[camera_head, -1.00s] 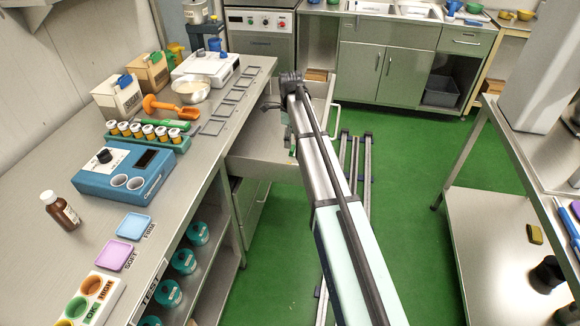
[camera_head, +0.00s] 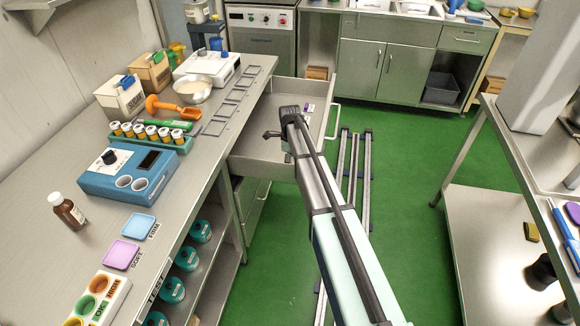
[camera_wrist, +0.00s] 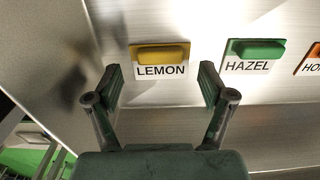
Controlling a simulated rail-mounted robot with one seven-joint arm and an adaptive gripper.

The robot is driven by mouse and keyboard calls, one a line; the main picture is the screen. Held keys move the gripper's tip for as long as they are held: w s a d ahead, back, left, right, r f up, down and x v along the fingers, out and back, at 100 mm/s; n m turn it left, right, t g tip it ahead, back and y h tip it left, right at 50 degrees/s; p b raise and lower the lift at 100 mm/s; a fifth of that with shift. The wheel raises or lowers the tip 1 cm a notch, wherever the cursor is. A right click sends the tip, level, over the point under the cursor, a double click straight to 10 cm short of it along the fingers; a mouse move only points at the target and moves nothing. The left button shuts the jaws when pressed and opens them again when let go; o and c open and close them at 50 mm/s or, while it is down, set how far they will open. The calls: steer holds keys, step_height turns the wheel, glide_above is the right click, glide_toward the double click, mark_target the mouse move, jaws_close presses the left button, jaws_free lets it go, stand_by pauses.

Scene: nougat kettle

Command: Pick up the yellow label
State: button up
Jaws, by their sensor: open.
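The yellow label (camera_wrist: 161,54) is a yellow block on a white plate reading LEMON, on a bright metal surface in the wrist view. My gripper (camera_wrist: 161,80) is open, its fingers on either side of the label's lower part in the picture. Nothing is between the fingertips except the view of the label; I cannot tell the height gap. In the head view my gripper (camera_head: 272,134) is over the open drawer (camera_head: 262,147), and the yellow label is not visible there.
A green HAZEL label (camera_wrist: 256,52) lies to the right of the yellow one, with an orange label (camera_wrist: 312,60) partly cut off beyond it. The drawer sits beside the left bench (camera_head: 215,150), which carries a blue device (camera_head: 130,170) and several jars.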

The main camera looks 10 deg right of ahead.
steer(key=shift+f, duration=0.95)
steer(key=c, duration=0.9)
steer(key=shift+r, duration=0.15)
